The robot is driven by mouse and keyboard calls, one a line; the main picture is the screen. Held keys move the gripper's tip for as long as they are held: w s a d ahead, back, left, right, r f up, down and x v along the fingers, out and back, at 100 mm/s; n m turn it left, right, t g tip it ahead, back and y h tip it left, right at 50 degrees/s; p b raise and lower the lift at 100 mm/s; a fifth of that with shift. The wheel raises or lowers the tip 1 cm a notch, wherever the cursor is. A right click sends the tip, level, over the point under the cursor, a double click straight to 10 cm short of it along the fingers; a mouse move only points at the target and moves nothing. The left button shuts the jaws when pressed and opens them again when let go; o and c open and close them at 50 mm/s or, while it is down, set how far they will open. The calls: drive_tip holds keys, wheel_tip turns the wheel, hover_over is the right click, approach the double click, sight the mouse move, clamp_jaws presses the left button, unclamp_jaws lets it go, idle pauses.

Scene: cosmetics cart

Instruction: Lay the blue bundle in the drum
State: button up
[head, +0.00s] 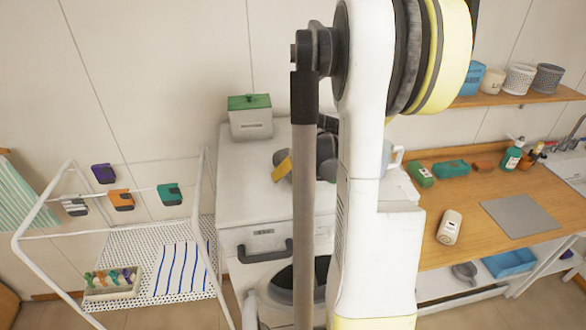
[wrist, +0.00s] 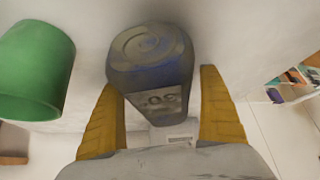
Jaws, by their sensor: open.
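My gripper (head: 290,162) is over the white washer's top in the head view, largely hidden by my arm; one yellow finger shows. In the wrist view its two yellow fingers (wrist: 161,88) stand apart. A grey-blue rounded thing (wrist: 150,62) with rings on its end and a marked, label-like patch lies between or just beyond them. I cannot tell whether it is the blue bundle, or whether the fingers touch it. The drum (head: 281,286) appears as a dark round opening low on the washer's front, partly hidden by my arm.
A green cylinder (wrist: 35,70) is left of the fingers in the wrist view. A white box with a green lid (head: 250,118) stands at the washer's back. A white rack (head: 120,245) stands left. The wooden counter (head: 470,190) at right holds bottles, green blocks and a grey mat.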

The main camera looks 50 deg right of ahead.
drive_tip(key=c, duration=1.5)
drive_tip(key=shift+o, duration=0.2)
